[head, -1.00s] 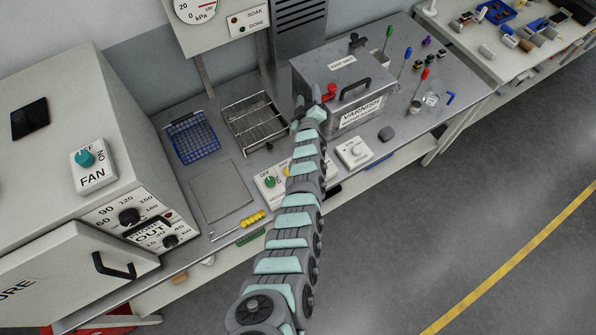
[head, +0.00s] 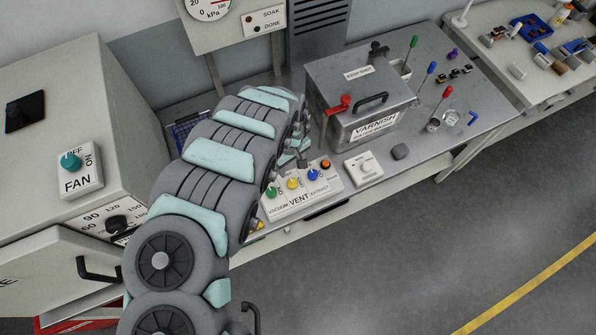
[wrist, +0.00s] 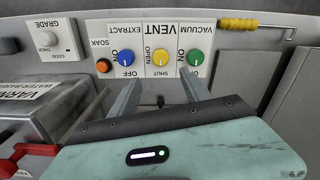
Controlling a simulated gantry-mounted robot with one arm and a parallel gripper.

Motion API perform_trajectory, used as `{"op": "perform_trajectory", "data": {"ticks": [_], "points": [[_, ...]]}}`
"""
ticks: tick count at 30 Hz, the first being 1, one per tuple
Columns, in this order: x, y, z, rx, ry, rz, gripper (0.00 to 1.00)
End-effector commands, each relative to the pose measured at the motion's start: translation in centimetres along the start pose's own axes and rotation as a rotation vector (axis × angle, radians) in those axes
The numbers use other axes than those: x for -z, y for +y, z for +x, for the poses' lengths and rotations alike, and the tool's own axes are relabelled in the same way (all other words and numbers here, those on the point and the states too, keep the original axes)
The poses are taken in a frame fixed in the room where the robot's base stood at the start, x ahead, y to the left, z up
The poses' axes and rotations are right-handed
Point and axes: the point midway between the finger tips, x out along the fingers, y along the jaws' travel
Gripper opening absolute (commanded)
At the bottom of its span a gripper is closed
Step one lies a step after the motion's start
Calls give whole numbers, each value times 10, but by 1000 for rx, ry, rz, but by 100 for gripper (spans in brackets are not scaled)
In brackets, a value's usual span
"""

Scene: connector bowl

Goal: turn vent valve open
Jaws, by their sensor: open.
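The vent valve is a yellow knob (wrist: 161,58) in the middle of a white panel (wrist: 143,41), between the VACUUM and EXTRACT knobs. In the wrist view its OPEN mark is to its left and its SHUT mark is below it. Which mark it points to is too small to tell. It also shows in the head view (head: 293,183). My gripper (wrist: 160,80) is open and empty, with its two fingers apart and the yellow knob in line with the gap beyond the tips. In the head view my arm hides most of the gripper.
A green vacuum knob (wrist: 194,57) and a blue extract knob (wrist: 125,57) flank the yellow one closely. An orange soak button (wrist: 103,66) is at the panel's end. The grey varnish tank (head: 350,95) with a red lever (head: 338,105) stands behind right, beside a GRADE dial box (head: 363,167).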

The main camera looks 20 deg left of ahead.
Motion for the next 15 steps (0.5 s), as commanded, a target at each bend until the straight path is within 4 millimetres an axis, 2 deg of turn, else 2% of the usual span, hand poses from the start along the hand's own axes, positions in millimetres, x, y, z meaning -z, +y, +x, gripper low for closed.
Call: {"op": "perform_trajectory", "data": {"ticks": [5, 15], "points": [[-4, -1, 13, 4, -9, 1, 55], [-3, -1, 55, 1, -5, 0, 55]]}}
